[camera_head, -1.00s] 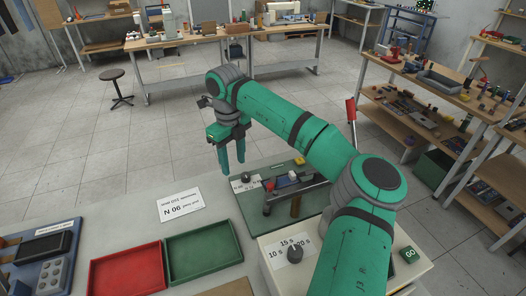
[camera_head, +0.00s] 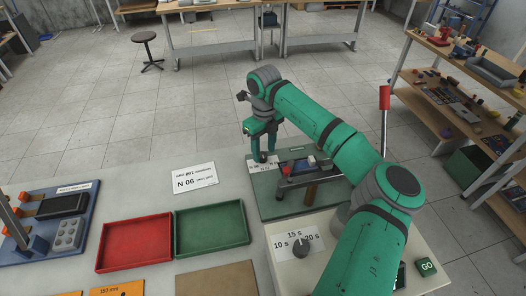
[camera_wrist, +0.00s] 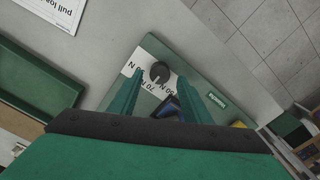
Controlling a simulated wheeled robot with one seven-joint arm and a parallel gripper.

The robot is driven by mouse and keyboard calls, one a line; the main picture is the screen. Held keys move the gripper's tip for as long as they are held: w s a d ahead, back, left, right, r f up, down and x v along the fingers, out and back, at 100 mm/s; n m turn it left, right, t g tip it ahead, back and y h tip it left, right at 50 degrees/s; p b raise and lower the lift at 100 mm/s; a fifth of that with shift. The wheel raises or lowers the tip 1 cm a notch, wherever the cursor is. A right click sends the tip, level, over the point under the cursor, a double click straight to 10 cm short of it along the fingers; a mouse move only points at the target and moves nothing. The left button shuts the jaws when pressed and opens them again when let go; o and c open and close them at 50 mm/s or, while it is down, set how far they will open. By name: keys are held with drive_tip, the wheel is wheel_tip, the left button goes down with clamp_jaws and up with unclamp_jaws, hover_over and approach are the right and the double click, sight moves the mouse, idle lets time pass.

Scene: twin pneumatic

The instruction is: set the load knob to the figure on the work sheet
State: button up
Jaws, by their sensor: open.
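The load knob (camera_wrist: 160,72) is a dark round knob on a white label (camera_wrist: 150,58) with several N figures, seen upside down in the wrist view. The label sits on a green tester base (camera_head: 267,206). My gripper (camera_wrist: 160,79) is open, with its two green fingers pointing down on either side of the knob in the wrist view. I cannot tell the height left above it. In the head view my gripper (camera_head: 264,160) partly hides the knob and label. The work sheet (camera_head: 195,179) lies on the table and reads 90 N upside down. The knob's pointer direction is unclear.
A red tray (camera_head: 135,243) and a green tray (camera_head: 212,228) lie left of the tester. A timer box has a dark knob (camera_head: 300,249) with seconds marks and a GO button (camera_head: 427,266). A red-handled lever (camera_head: 384,98) stands at the right.

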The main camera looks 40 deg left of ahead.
drive_tip(key=shift+a+f, duration=0.25)
drive_tip(key=shift+f, duration=0.4)
drive_tip(key=c, duration=1)
drive_tip(key=shift+c, duration=0.2)
drive_tip(key=m, duration=0.5)
drive_tip(key=shift+d+m, duration=0.1)
drive_tip(key=shift+m, duration=0.2)
drive_tip(key=m, duration=0.6)
drive_tip(key=shift+s, duration=0.1)
